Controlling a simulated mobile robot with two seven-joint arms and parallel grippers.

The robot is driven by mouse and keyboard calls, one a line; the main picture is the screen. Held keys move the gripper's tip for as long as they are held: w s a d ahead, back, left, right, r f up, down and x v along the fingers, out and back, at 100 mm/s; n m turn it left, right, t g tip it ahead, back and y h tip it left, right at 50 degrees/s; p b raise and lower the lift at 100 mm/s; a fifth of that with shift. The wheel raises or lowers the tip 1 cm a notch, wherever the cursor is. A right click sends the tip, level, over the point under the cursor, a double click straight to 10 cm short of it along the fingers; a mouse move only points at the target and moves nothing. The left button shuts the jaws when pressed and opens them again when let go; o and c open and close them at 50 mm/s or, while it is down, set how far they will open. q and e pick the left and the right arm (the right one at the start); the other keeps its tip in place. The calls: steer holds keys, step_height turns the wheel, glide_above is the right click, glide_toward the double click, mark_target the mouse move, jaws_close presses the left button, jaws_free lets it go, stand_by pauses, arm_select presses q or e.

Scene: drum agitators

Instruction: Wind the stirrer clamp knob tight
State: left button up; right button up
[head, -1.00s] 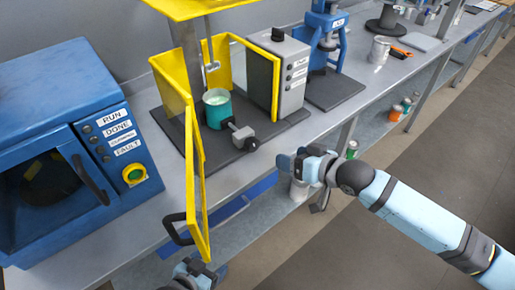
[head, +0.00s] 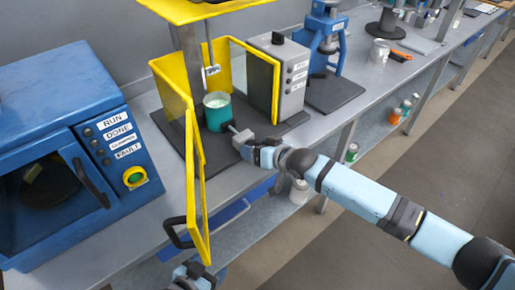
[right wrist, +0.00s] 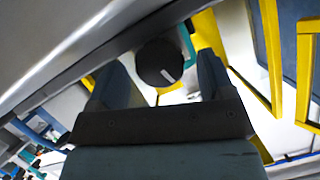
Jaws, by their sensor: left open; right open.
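My right gripper (head: 256,149) is open at the clamp's near side. A finger stands on each side of the knob with a gap; I cannot tell how deep the knob sits between them. In the head view the gripper hides the knob. My left gripper (head: 190,274) is open at the bottom edge, below the guard door, away from the clamp.
A yellow guard (head: 172,90) stands around the cup, its door (head: 199,195) swung open toward me with a black handle (head: 178,232). A grey control box (head: 291,85) stands behind right. A blue oven (head: 55,120) is at left. The bench's front edge runs below my right arm.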

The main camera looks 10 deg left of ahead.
steer(key=c, duration=0.9)
arm_select(q)
steer(key=shift+f, duration=0.15)
arm_select(e)
steer(key=m+b, duration=0.1)
steer(key=b, duration=0.2)
steer(key=f+m+g+y+b, duration=0.1)
steer(key=b, duration=0.2)
steer(key=shift+w+d+m+y, duration=0.1)
steer(key=shift+w+m+y, duration=0.05)
steer(key=shift+m+y, duration=0.2)
steer(key=shift+m+b, duration=0.25)
steer(key=shift+b, duration=0.6)
steer(key=shift+r+m+g+y+b, duration=0.15)
steer(key=shift+m+g+y+b, duration=0.3)
steer(key=shift+b, duration=0.8)
steer(key=shift+r+m+b, duration=0.15)
steer(key=shift+m+b, duration=0.3)
arm_select(q)
step_height(320, 180, down, 6)
steer(key=shift+w+d, duration=0.4)
